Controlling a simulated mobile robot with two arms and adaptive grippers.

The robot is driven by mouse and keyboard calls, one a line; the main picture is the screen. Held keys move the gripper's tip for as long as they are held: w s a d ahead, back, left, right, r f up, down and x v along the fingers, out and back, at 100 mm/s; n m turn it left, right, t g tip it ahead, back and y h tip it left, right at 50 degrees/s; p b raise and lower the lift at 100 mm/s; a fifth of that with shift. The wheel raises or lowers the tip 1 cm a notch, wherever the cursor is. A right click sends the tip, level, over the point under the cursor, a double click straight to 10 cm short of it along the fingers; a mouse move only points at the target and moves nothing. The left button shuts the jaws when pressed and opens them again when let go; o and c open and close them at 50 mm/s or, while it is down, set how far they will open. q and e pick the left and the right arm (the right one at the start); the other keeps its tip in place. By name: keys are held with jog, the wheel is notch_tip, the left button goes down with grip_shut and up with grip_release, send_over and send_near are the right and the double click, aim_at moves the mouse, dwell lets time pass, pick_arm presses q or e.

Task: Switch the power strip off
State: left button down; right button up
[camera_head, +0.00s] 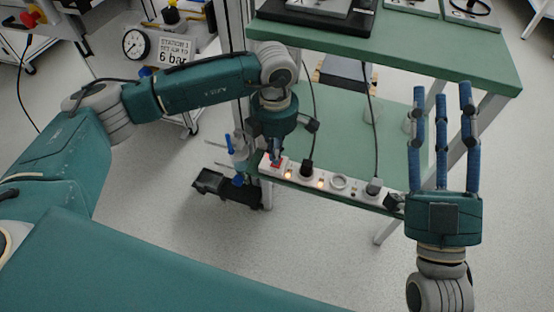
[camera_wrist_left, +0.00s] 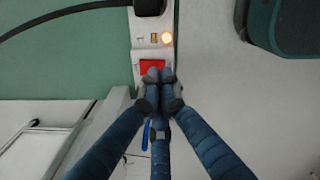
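The white power strip (camera_head: 306,181) runs along the front edge of the lower green shelf, with plugs in several sockets and orange lights glowing. Its red switch (camera_head: 276,161) is at the left end. In the left wrist view the red switch (camera_wrist_left: 152,66) shows just beyond my fingertips, beside a lit orange lamp (camera_wrist_left: 166,38). My left gripper (camera_head: 275,150) points down at the switch end; its blue fingers (camera_wrist_left: 160,85) are drawn together with nothing between them. Whether they touch the switch I cannot tell. My right gripper (camera_head: 441,95) has its fingers spread upward, open and empty, right of the strip.
The upper green tabletop (camera_head: 400,50) overhangs the lower shelf (camera_head: 335,120). Black cables hang down to the plugs. A black device (camera_head: 225,187) is left of the strip. A gauge (camera_head: 136,44) and a "6 bar" sign (camera_head: 174,50) stand at the back left.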

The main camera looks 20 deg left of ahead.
pick_arm(q)
jog(key=shift+f, duration=0.1)
pick_arm(e)
jog(key=shift+s+r, duration=0.25)
jog(key=shift+r, duration=0.1)
jog(key=shift+s+r+t, duration=0.1)
jog(key=shift+r+t, duration=0.15)
jog(key=shift+t, duration=0.15)
pick_arm(q)
jog(key=shift+f, duration=0.1)
pick_arm(e)
jog(key=shift+s+r, duration=0.1)
jog(key=shift+r, duration=0.1)
pick_arm(q)
jog(key=shift+f+b, duration=0.35)
jog(key=shift+b, duration=0.05)
pick_arm(e)
jog(key=shift+s+d+r+t+y, duration=0.15)
jog(key=shift+s+r+t+y, duration=0.4)
jog(key=shift+s+r, duration=0.35)
